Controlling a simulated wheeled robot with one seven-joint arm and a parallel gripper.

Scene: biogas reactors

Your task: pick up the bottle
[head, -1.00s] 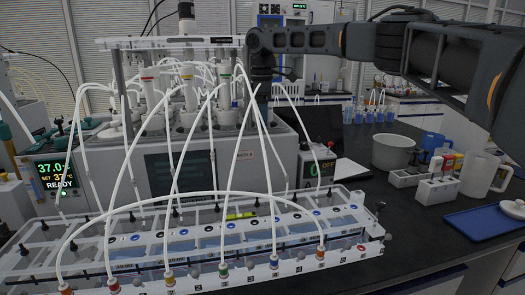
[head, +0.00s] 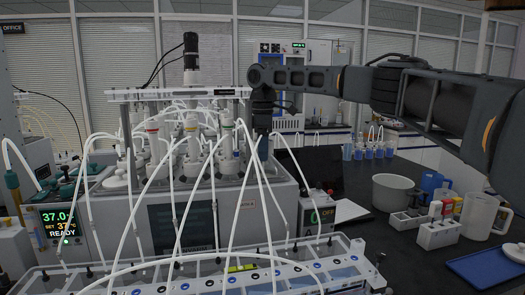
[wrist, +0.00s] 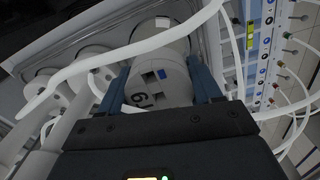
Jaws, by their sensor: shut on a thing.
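In the wrist view, my gripper (wrist: 160,92) is shut on a pale grey bottle (wrist: 158,78), with one blue finger on each side of it. In the head view, my gripper (head: 263,145) points down at the right end of the row of reactor bottles. The held bottle cannot be told apart clearly there.
Other white bottles (head: 191,137) stand in the grey reactor bath (head: 272,205), under a white top plate (head: 165,94). Several white tubes loop down to a front rack (head: 300,270). A grey tub (head: 392,192) and a white jug (head: 485,210) stand at right.

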